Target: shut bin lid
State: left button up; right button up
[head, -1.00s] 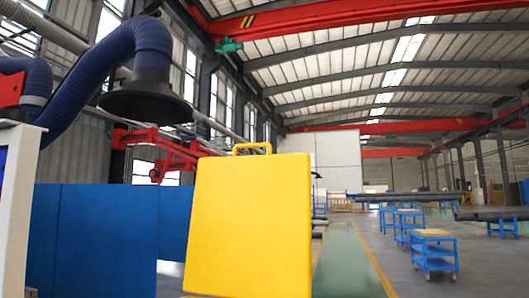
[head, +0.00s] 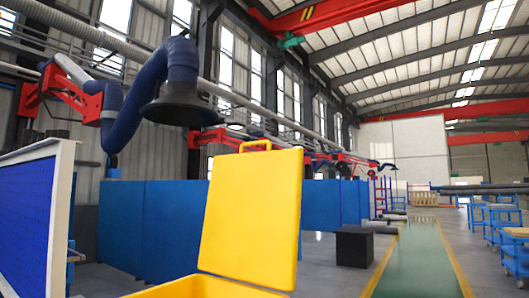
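The yellow bin lid (head: 250,215) stands raised and nearly upright in the head view, a little right of the lower middle. Its yellow handle (head: 262,143) is a loop on the top edge. The yellow bin (head: 190,289) shows only as a rim at the bottom edge of the view, below the lid. The lid is open. The rest of the bin is out of frame. Neither of my grippers is in view.
A white-framed blue pegboard (head: 62,215) stands close at the left. Blue partition panels (head: 150,228) run behind the lid. A black box (head: 354,246) sits on the floor to the right. A green walkway (head: 418,262) leads away, with blue carts (head: 512,245) beyond it.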

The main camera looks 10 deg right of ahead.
aim_at(250, 229)
jog(key=i+l+u, duration=0.1)
jog(key=l, duration=0.35)
jog(key=i+l+u, duration=0.1)
jog(key=l, duration=0.4)
jog(key=i+l+u, duration=0.1)
jog(key=l, duration=0.4)
jog(key=i, duration=0.1)
